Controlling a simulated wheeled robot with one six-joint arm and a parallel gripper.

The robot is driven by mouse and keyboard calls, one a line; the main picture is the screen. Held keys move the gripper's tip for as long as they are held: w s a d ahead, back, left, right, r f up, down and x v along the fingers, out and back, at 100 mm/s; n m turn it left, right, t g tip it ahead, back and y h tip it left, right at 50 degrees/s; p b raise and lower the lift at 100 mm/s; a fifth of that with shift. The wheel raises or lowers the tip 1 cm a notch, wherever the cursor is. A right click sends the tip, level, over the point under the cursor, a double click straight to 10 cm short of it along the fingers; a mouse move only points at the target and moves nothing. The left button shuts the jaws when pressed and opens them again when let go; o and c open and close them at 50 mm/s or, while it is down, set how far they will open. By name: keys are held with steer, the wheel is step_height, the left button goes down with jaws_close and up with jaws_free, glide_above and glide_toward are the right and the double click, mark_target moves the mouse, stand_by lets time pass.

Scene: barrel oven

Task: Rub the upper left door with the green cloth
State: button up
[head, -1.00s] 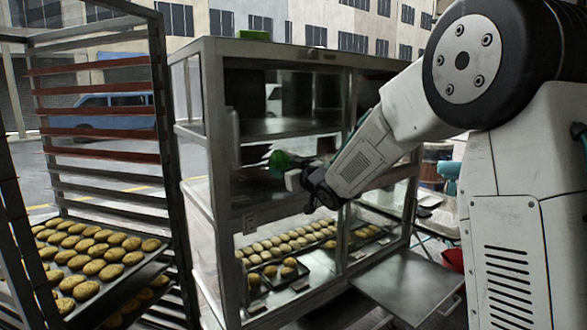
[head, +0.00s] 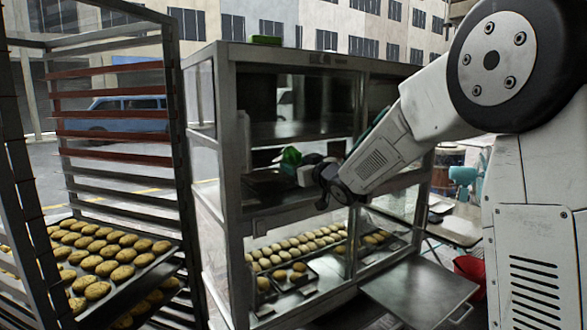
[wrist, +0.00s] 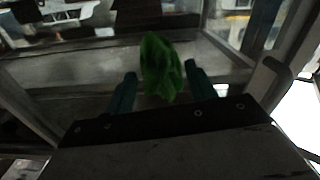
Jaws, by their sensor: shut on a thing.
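The green cloth (head: 291,156) is in my gripper (head: 300,172), in front of the lower part of the cabinet's upper left section. In the wrist view the crumpled cloth (wrist: 160,68) stands up between the two teal fingers of my gripper (wrist: 162,90), which are shut on it. The upper left door area (head: 290,100) of the glass-sided metal cabinet looks dark, with a shelf showing. I cannot tell whether a clear pane covers it, or whether the cloth touches one.
A tall rack (head: 115,75) with cookie trays stands close on the left. More cookies (head: 290,248) lie in the cabinet's lower section. A flat panel (head: 420,287) sticks out low at the front right. A small green object (head: 265,40) sits on the cabinet top.

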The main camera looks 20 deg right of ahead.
steer(key=w+d, duration=0.2)
steer(key=d, duration=0.3)
steer(key=shift+d, duration=0.4)
steer(key=shift+s+a+r, duration=0.1)
steer(key=shift+s+a, duration=0.1)
steer(key=shift+a, duration=0.5)
steer(key=shift+s+a, duration=0.15)
steer(key=shift+a, duration=0.6)
steer(key=shift+s+a+r, duration=0.1)
steer(key=shift+s+a, duration=0.1)
steer(key=shift+a, duration=0.5)
steer(key=shift+c, duration=0.7)
steer(key=shift+s+a+f, duration=0.1)
steer(key=shift+s+a, duration=0.2)
steer(key=shift+a, duration=0.65)
steer(key=shift+s+a, duration=0.3)
steer(key=shift+a, duration=0.65)
steer(key=v, duration=0.6)
steer(key=shift+d, duration=0.25)
